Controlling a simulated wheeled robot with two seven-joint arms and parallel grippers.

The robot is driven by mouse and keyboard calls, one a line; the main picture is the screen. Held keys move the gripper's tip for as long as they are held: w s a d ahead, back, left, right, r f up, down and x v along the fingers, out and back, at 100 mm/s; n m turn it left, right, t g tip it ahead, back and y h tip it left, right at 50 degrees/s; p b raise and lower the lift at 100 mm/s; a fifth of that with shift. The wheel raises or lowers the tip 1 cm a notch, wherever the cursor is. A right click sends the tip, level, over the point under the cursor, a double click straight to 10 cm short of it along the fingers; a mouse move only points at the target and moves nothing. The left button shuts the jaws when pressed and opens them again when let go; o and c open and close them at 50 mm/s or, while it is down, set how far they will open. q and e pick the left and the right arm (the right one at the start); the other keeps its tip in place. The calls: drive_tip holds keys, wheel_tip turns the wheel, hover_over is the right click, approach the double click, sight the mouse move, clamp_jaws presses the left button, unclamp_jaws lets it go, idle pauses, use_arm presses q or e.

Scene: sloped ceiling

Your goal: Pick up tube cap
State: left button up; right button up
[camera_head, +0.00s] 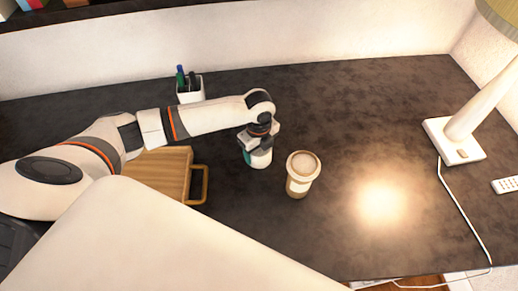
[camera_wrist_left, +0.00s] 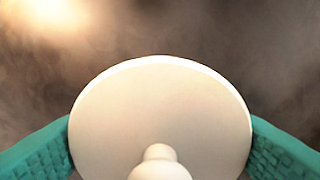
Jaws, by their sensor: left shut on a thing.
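The tube cap (camera_wrist_left: 160,110) is a round, cream-white disc with a small knob, seen close up in the left wrist view. The teal pads of my left gripper (camera_wrist_left: 160,148) press on its left and right edges, so the gripper is shut on it. In the head view my left gripper (camera_head: 254,153) points down over the middle of the desk. The white cap (camera_head: 262,159) shows below it, partly hidden by the fingers. I cannot tell whether the cap touches the desk. My right gripper is not in view.
A lidded coffee cup (camera_head: 301,174) stands close to the right of my left gripper. A pen holder (camera_head: 190,90) stands behind. A lamp (camera_head: 455,140) and remote (camera_head: 507,185) are right. The dark desk (camera_head: 370,120) is clear between.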

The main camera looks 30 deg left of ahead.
use_arm(q)
wheel_tip(320, 180, up, 10)
drive_tip(key=shift+r+b, duration=0.1)
drive_tip(key=shift+b, duration=0.4)
